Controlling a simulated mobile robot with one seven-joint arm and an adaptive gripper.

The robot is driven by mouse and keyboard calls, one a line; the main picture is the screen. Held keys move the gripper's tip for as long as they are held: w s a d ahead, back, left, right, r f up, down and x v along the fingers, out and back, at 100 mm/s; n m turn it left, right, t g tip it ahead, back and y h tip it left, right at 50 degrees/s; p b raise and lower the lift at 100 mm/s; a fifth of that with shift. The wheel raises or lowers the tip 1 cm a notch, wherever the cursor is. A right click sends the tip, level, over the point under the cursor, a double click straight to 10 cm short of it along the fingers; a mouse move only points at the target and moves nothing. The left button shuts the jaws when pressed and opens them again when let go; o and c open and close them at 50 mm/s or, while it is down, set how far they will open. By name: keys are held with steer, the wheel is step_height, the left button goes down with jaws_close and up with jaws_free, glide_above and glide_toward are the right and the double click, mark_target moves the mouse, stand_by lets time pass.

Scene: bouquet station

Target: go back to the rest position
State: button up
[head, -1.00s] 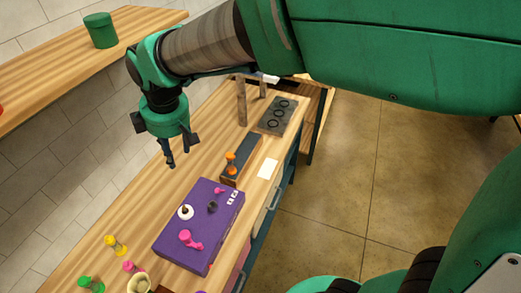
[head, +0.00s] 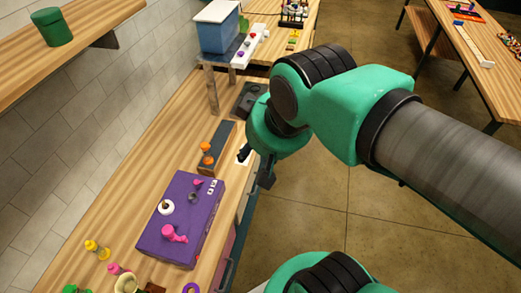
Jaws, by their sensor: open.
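My arm reaches in from the right side of the head view. My gripper (head: 256,168) hangs at the right edge of the wooden counter (head: 150,135), beside the dark block with the orange pieces. Its fingers are apart, and nothing shows between them. My wrist and arm hide part of the counter's edge and the floor behind.
A purple box (head: 196,238) bears a pink piece (head: 173,234), a white round piece (head: 166,207) and smaller ones. A dark block (head: 222,140) holds orange pieces (head: 206,154). A blue bin (head: 216,37) stands at the back. The floor (head: 325,190) is open.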

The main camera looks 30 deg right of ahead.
steer(key=shift+s+d+f+m, duration=0.1)
steer(key=shift+s+d+m, duration=0.2)
steer(key=shift+s, duration=0.1)
step_height(320, 180, down, 8)
steer(key=b, duration=0.8)
stand_by(1.1)
